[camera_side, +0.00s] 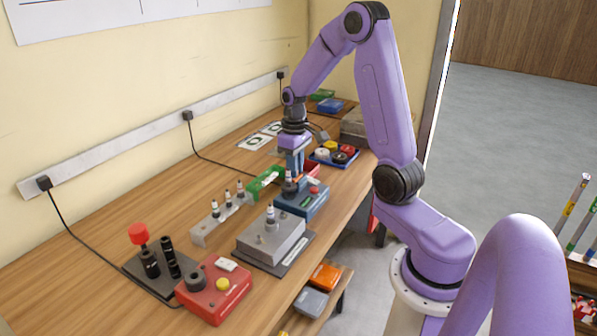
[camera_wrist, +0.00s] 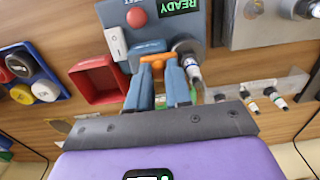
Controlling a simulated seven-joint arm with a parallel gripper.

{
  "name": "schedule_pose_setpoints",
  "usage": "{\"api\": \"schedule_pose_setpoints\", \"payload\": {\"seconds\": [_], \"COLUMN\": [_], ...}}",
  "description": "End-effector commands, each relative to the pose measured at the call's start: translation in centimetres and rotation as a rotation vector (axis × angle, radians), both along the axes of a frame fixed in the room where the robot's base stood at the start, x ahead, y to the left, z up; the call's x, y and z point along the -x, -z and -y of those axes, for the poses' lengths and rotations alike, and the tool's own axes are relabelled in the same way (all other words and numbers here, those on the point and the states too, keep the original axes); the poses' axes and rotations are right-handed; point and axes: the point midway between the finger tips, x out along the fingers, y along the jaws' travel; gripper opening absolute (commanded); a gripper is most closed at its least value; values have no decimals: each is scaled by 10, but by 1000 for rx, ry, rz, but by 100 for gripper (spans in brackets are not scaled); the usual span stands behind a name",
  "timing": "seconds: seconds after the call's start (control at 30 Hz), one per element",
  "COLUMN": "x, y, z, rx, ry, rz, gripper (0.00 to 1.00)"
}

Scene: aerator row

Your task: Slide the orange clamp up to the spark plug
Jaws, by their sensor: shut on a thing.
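The orange clamp (camera_wrist: 158,60) shows in the wrist view, at the near edge of a blue box (camera_wrist: 150,32). My gripper (camera_wrist: 159,68) is shut on it, with a blue finger on each side. The spark plug (camera_wrist: 190,68) stands in a dark collar on the box, just right of the clamp and close to my right finger. I cannot tell whether clamp and plug touch. In the side view my gripper (camera_side: 294,168) points down over the blue box (camera_side: 302,200), next to the spark plug (camera_side: 289,184). The clamp is hidden there.
The box carries a red button (camera_wrist: 137,17), a white switch (camera_wrist: 116,43) and a READY display (camera_wrist: 180,5). A grey block (camera_side: 270,240) and a rack with several plugs (camera_side: 222,217) stand nearby. A red tray (camera_wrist: 97,81) and a blue tray of round caps (camera_side: 335,154) lie beyond.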

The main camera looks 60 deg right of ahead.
Motion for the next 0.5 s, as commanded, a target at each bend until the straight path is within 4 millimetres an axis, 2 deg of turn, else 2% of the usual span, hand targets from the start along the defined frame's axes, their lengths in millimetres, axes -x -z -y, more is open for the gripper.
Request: {"api": "schedule_pose_setpoints", "payload": {"seconds": [0.03, 0.07, 0.1, 0.37, 0.5], "x": [0, 0, 0, 0, -1], "y": [0, 0, 0, -1, -13], "z": [-2, -2, -2, -1, -1], "rx": [-2, -2, -2, -2, 0], "ry": [-2, -2, -2, -1, -1], "rz": [-1, -1, -1, 0, 3], "gripper": [25, 35, 37, 37, 37]}}
